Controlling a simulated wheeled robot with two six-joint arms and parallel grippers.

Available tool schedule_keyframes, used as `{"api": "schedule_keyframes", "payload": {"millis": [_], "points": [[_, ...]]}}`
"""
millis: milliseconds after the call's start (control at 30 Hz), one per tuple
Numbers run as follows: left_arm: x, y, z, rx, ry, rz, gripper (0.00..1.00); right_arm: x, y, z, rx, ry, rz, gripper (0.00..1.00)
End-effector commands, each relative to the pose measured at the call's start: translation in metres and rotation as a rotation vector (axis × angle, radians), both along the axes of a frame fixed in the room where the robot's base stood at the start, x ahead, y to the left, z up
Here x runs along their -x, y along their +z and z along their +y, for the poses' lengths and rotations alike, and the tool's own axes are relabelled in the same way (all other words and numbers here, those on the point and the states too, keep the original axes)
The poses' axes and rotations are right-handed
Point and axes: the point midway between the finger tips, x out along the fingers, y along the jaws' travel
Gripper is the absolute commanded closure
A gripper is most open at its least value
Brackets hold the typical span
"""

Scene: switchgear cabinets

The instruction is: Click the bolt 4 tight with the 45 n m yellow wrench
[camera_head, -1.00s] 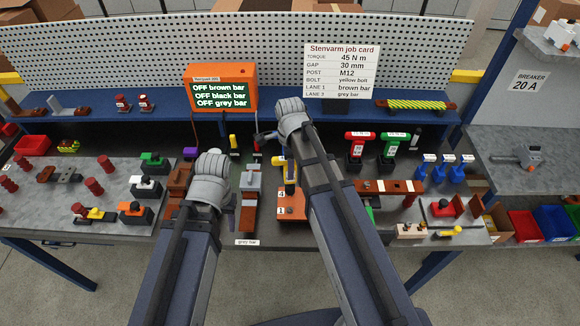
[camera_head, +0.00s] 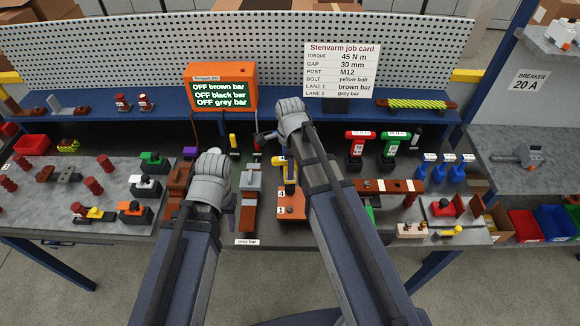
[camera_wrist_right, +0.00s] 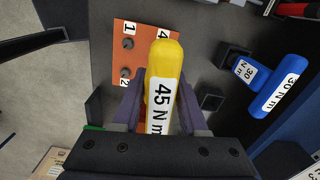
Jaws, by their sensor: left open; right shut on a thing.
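The yellow wrench (camera_wrist_right: 164,78), labelled 45 N m, is held in my right gripper (camera_wrist_right: 161,98), which is shut on it. In the head view the yellow wrench (camera_head: 290,172) stands over the upper part of the orange plate (camera_head: 291,207), beside the label 4. In the right wrist view the orange plate (camera_wrist_right: 122,45) shows labels 1, 4 and 2 and two dark bolts near 1 and 2. Bolt 4 is hidden under the wrench, so I cannot tell whether they touch. My left gripper (camera_head: 231,203) is open near the grey bar, partly hidden by its arm.
A blue 30 N m tool (camera_wrist_right: 280,87) stands right of the plate in the wrist view. An orange box (camera_head: 221,88) reads OFF for all three bars. The job card (camera_head: 341,72) says 45 N m.

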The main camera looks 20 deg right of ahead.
Motion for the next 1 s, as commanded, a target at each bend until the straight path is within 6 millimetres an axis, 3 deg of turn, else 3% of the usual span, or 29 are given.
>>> {"api": "schedule_keyframes", "payload": {"millis": [1000], "points": [[0.0,-0.012,0.0,0.0,0.0,0.0,0.5,0.0,-0.012,0.0,0.0,0.0,0.0,1.0]]}}
